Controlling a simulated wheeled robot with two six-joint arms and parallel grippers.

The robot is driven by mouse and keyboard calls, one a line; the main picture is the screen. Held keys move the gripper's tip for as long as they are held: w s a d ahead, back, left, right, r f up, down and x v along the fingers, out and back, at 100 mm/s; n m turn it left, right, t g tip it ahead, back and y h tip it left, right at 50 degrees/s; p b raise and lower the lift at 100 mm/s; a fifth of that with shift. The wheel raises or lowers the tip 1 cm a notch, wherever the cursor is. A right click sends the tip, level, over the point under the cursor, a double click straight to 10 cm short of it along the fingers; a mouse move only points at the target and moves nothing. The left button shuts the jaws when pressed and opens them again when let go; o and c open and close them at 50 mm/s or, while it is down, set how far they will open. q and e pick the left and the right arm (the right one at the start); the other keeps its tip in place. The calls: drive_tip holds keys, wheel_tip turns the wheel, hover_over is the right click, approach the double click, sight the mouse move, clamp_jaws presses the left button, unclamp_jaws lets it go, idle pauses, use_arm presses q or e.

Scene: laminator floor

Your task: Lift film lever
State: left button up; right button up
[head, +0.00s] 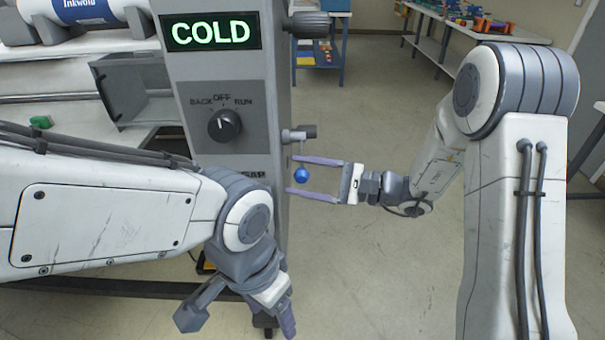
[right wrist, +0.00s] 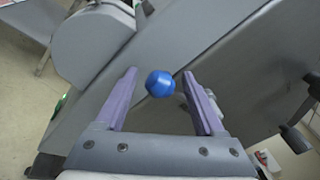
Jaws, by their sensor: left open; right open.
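The film lever (head: 301,147) hangs down from a short shaft on the right side of the grey machine post, with a blue ball knob (head: 302,174) at its lower end. My right gripper (head: 291,174) is open, one finger above and one below the knob in the head view. In the right wrist view the blue knob (right wrist: 160,84) shows between the two purple fingers, with a gap on each side. My left gripper (head: 284,310) is open and empty, low in front of the machine, away from the lever.
The machine post carries a lit COLD display (head: 211,32) and a black rotary knob (head: 224,125) pointing near OFF. A dark roller knob (head: 308,25) sticks out above the lever. A film roll (head: 75,18) lies at upper left. Open floor lies behind my right arm.

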clamp_jaws()
drive_tip(key=shift+f, duration=0.15)
idle(1.3)
